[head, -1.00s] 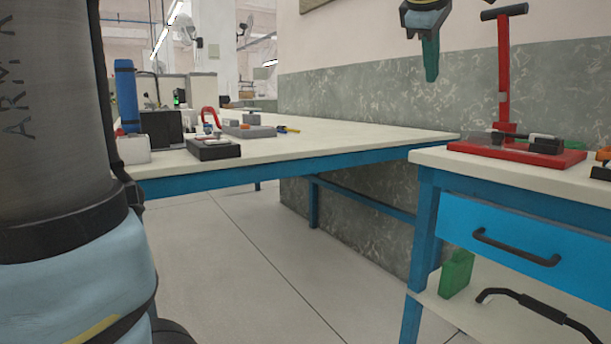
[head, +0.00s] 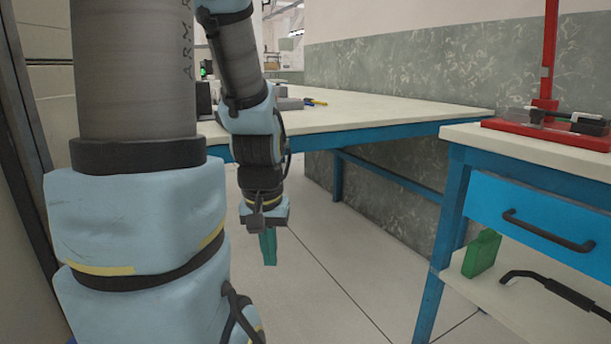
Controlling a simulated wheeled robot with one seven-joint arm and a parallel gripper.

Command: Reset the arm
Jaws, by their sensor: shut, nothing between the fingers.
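My gripper (head: 269,250) hangs at the end of my folded arm, left of the picture's middle. Its green fingers point down and are shut with nothing between them. It hangs over the open floor, in front of the long table (head: 370,111) and lower than its top in the picture. My arm links fill much of the left side and hide part of that table and what stands on it.
A blue-framed workbench (head: 475,135) stands at the right with a red stand (head: 544,105) on top. Its lower shelf holds a green object (head: 482,254) and a black handled tool (head: 560,290). Grey floor (head: 330,270) lies clear between. A grey-green wall panel (head: 400,75) stands behind.

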